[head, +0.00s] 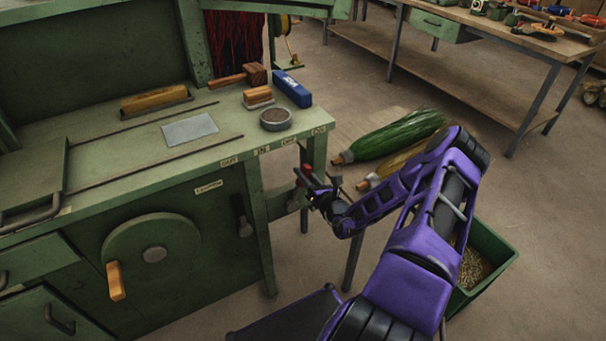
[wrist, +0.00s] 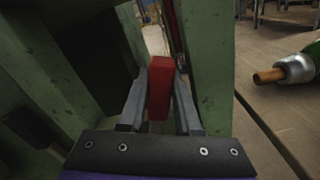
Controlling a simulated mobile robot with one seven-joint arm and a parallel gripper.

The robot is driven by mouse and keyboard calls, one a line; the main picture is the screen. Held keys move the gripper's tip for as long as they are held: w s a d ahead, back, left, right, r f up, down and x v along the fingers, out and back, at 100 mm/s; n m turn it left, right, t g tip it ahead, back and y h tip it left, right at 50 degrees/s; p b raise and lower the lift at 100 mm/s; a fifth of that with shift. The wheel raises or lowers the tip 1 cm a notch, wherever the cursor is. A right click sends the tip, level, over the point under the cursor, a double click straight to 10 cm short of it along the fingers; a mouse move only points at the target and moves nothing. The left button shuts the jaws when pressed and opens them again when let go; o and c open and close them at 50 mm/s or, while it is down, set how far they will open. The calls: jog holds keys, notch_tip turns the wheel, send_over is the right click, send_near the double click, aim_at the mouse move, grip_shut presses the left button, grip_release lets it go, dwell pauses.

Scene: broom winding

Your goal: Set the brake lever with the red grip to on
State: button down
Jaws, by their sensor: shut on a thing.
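The red grip of the brake lever (head: 307,169) shows at the right end of the green machine bench, below the tabletop edge. In the wrist view the red grip (wrist: 160,88) stands upright between the two grey fingers of my gripper (wrist: 160,98), which are shut on it. In the head view my gripper (head: 311,182) is at the grip, reaching in from the right. The lever's lower part is hidden behind my gripper. Small labels (head: 289,141) sit along the bench's front edge above; the lever's setting cannot be told.
A black-handled lever (head: 242,215) and a handwheel (head: 152,247) with a wooden handle are on the bench front. Green bench legs (wrist: 207,70) stand close beside my gripper. Large green and yellow broom-like bundles (head: 400,135) lie on the floor behind. A green bin (head: 492,262) stands right.

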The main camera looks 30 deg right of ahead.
jog(key=c, duration=0.6)
grip_release()
jog(key=s+p, duration=0.1)
jog(key=s, duration=1.6)
jog(key=shift+s+d, duration=0.25)
jog(key=shift+d, duration=0.05)
